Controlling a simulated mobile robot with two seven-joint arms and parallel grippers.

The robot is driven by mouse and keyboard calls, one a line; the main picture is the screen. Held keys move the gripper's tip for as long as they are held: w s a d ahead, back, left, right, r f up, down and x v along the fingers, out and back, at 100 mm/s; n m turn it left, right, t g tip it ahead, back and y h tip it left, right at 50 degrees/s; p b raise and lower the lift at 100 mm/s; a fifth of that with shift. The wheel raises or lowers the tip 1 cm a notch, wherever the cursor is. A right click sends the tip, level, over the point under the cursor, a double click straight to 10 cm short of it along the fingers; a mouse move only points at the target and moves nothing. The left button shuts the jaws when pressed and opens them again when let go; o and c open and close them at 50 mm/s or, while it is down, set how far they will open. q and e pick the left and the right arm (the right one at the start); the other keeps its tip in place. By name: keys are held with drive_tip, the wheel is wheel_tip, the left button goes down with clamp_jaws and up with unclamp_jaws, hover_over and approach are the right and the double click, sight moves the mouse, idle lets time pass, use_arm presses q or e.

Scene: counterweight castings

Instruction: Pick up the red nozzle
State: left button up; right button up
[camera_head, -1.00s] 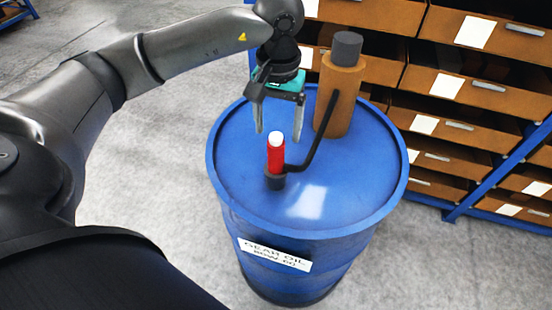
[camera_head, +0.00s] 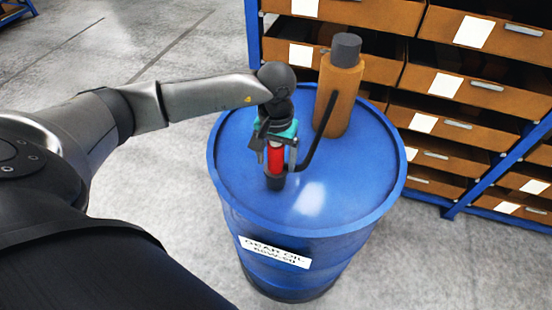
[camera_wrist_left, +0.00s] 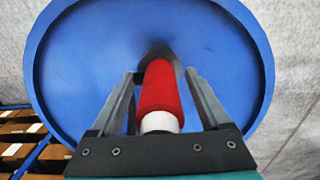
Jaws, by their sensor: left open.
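The red nozzle (camera_head: 275,160) stands upright in a dark holder (camera_head: 275,182) on top of the blue drum. My left gripper (camera_head: 276,167) is lowered over it from above, with one finger on each side. In the left wrist view the nozzle (camera_wrist_left: 159,88) lies between the two spread fingers (camera_wrist_left: 160,90), its white end toward the palm. Gaps show on both sides, so the gripper is open and not holding it. My right gripper is not in view.
The blue drum (camera_head: 235,180) has a raised rim and a gear oil label (camera_head: 275,252). An orange-brown cylinder (camera_head: 338,95) with a dark cap stands behind the nozzle. A dark hose (camera_head: 318,145) runs between them. Shelves with bins (camera_head: 445,85) stand at the right.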

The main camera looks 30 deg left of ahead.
use_arm(q)
drive_tip(key=shift+r, duration=0.1)
drive_tip(key=c, duration=1.2)
